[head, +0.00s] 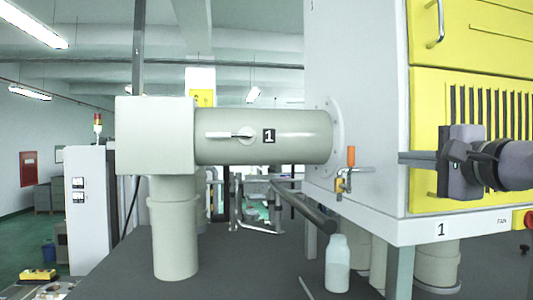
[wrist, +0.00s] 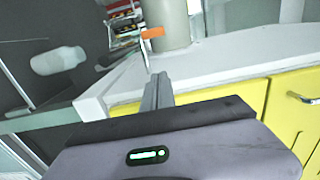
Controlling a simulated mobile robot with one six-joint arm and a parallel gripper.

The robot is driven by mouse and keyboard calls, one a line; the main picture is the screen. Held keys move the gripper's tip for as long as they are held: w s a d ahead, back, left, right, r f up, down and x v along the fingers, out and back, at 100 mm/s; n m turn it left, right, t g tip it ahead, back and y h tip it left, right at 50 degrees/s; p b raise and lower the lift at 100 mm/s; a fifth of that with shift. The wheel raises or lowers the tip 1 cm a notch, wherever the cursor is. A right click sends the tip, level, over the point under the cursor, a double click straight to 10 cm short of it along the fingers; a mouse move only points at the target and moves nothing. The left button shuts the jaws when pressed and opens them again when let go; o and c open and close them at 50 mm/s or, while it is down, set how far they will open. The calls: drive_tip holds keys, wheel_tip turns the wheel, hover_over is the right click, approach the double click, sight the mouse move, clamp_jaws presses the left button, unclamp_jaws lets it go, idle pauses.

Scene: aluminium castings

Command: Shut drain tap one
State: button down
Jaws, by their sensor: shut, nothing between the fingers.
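In the wrist view the closed fingers (wrist: 160,80) point up the picture, and the tap body cannot be made out.
A white bottle (head: 338,265) stands below the tap. A grey duct (head: 290,135) marked 1, with a white lever (head: 228,135), runs into the cabinet. Yellow panels (head: 470,130) and a ledge (head: 430,230) are close to my arm. A dark slanting pipe (head: 303,207) passes below the tap.

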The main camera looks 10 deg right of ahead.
sight(350, 169)
drive_tip(key=w, duration=0.2)
drive_tip(key=w+p, duration=0.1)
drive_tip(key=w, duration=0.2)
drive_tip(key=w+p, duration=0.1)
drive_tip(key=w, duration=0.2)
drive_tip(key=shift+a+r, duration=0.15)
drive_tip(key=shift+a, duration=0.25)
drive_tip(key=a, duration=0.2)
drive_tip(key=a+p, duration=0.1)
drive_tip(key=shift+w+a+f, duration=0.1)
drive_tip(key=shift+a+f, duration=0.1)
drive_tip(key=shift+a, duration=0.15)
drive_tip(key=shift+a, duration=0.2)
drive_tip(key=shift+n+b, duration=0.4)
drive_tip(key=shift+b, duration=0.1)
